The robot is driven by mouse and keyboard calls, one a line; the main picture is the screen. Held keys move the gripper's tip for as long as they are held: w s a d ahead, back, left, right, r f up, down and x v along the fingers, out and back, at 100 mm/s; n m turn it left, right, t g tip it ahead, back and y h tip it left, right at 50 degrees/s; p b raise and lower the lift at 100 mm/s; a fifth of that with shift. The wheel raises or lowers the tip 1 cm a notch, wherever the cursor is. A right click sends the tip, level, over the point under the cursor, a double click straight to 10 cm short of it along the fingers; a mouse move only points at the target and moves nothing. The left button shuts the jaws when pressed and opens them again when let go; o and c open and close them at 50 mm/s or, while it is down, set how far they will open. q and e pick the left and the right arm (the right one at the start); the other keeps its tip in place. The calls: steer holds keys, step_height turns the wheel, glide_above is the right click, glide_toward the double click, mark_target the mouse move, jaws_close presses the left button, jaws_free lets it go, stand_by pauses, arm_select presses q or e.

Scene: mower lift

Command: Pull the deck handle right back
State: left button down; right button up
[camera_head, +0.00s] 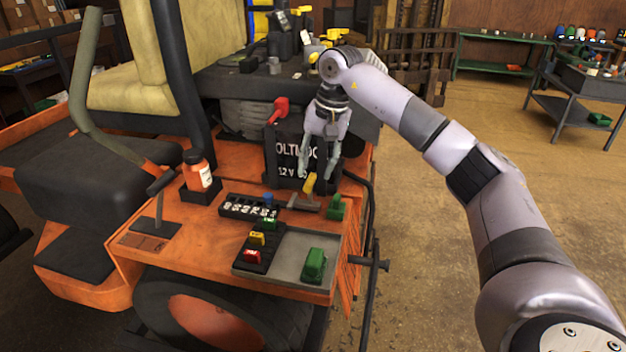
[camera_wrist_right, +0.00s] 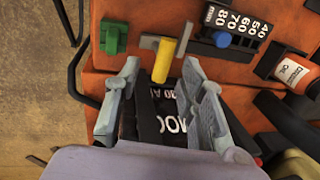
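A handle with a yellow grip (camera_head: 309,184) stands on the orange mower body in front of the black battery. In the right wrist view the yellow grip (camera_wrist_right: 164,60) shows just beyond and between the fingertips. My right gripper (camera_head: 318,176) points down over it with its fingers apart. The fingers are also spread in the right wrist view (camera_wrist_right: 161,75), with nothing visibly clamped. I cannot tell whether a finger touches the grip. A numbered scale (camera_head: 248,207) with a blue knob (camera_head: 268,198) lies beside it. My left gripper is not in view.
A green latch-like part (camera_head: 337,207) stands close right of the handle. The battery (camera_head: 285,160) is right behind the gripper. An orange bottle (camera_head: 197,172), a grey tray (camera_head: 292,258) and a green block (camera_head: 314,265) are nearby. Open floor lies to the right.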

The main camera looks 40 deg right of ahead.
step_height(320, 180, up, 6)
steer(key=shift+s+d, duration=0.35)
steer(key=shift+s, duration=0.1)
steer(key=shift+f, duration=0.1)
